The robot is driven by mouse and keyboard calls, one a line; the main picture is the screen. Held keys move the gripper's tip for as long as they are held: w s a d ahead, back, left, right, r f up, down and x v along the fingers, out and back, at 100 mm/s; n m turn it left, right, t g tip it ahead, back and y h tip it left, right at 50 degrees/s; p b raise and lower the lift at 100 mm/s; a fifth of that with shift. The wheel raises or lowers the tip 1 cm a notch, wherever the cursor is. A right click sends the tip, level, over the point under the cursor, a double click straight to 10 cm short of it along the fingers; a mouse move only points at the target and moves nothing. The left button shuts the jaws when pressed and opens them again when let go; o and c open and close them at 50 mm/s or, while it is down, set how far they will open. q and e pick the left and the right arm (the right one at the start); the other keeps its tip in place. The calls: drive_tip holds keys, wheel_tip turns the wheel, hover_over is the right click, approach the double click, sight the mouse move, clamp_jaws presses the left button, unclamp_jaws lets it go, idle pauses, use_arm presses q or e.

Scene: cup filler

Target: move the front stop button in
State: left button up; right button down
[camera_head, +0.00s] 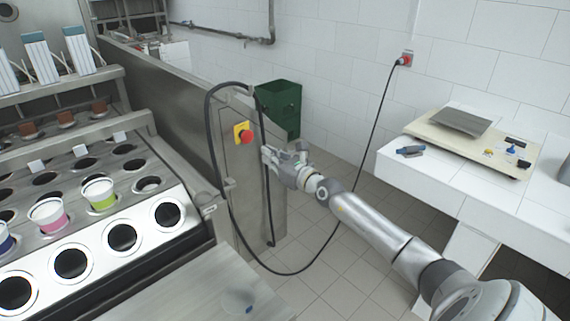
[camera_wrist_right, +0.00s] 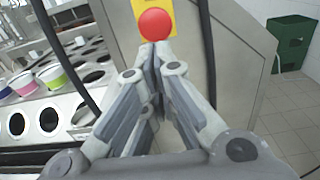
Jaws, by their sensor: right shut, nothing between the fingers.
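The front stop button is a red knob (camera_head: 246,136) on a yellow plate (camera_head: 237,131), fixed to the end panel of the steel machine. In the right wrist view the red knob (camera_wrist_right: 155,24) sits on its yellow plate (camera_wrist_right: 168,8) at the top middle, just beyond my fingertips. My right gripper (camera_head: 267,152) is shut and empty, a little right of and below the knob. It also shows in the right wrist view (camera_wrist_right: 158,48), fingers together and pointing at the knob. I cannot tell whether the tips touch it. My left gripper is not in view.
A black cable (camera_head: 208,130) loops around the button panel and runs up to a wall socket (camera_head: 405,59). A green crate (camera_head: 281,108) stands behind. The machine's cup plate (camera_head: 120,212) is at left, a white table (camera_head: 440,176) at right, tiled floor between.

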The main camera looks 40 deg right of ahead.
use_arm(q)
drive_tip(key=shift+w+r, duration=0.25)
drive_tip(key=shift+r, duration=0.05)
use_arm(e)
drive_tip(key=s, duration=0.7)
drive_tip(key=shift+d+r, duration=0.2)
drive_tip(key=shift+r, duration=0.1)
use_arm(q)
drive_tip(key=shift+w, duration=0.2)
use_arm(e)
drive_tip(key=shift+w, duration=0.1)
